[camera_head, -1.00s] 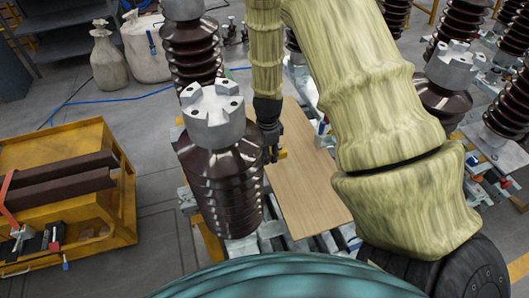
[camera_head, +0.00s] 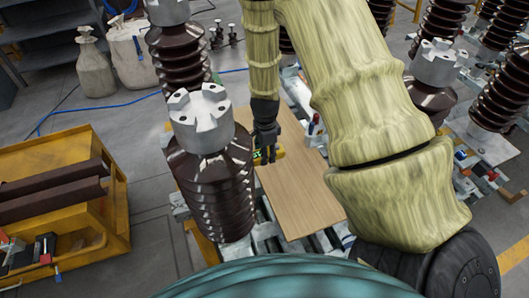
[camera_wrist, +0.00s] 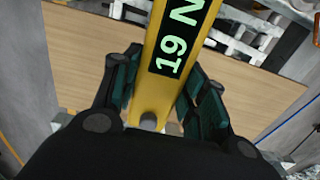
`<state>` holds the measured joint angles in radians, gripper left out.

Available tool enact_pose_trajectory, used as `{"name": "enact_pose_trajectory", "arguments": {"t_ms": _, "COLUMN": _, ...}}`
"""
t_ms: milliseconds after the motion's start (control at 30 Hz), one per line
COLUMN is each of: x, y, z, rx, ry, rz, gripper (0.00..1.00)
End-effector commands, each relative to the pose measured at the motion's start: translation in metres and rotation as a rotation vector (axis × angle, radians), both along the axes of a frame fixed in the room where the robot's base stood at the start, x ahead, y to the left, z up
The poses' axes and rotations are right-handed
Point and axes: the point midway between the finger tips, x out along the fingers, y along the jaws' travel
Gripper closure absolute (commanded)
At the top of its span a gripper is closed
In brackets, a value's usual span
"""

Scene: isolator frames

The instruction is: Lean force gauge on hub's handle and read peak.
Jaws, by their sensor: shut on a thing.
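The yellow force gauge (camera_wrist: 151,91) is held in my gripper. Its dark display reads "19 N" in pale green digits in the wrist view. In the head view a small yellow part of the gauge (camera_head: 279,154) shows at my gripper (camera_head: 265,153). In the wrist view my gripper (camera_wrist: 158,80) has a green-padded finger on each side of the gauge. The gauge's far end runs out of the top of the wrist view. I cannot make out the hub or its handle, nor whether the gauge touches anything.
A wooden board (camera_head: 300,200) lies beneath my gripper. A brown ribbed insulator with a grey metal cap (camera_head: 201,118) stands close on its left. A yellow bench (camera_head: 60,170) is at the far left. More insulators (camera_head: 432,85) stand on the right.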

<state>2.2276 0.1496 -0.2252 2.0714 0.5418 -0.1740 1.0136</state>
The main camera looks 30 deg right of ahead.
Motion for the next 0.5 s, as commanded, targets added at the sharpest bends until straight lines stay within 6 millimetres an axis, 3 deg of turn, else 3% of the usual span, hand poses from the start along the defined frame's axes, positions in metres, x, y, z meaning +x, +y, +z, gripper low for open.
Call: {"name": "enact_pose_trajectory", "arguments": {"t_ms": 500, "x": 0.000, "y": 0.000, "z": 0.031, "rx": 0.000, "ry": -0.001, "rz": 0.000, "gripper": 1.00}}
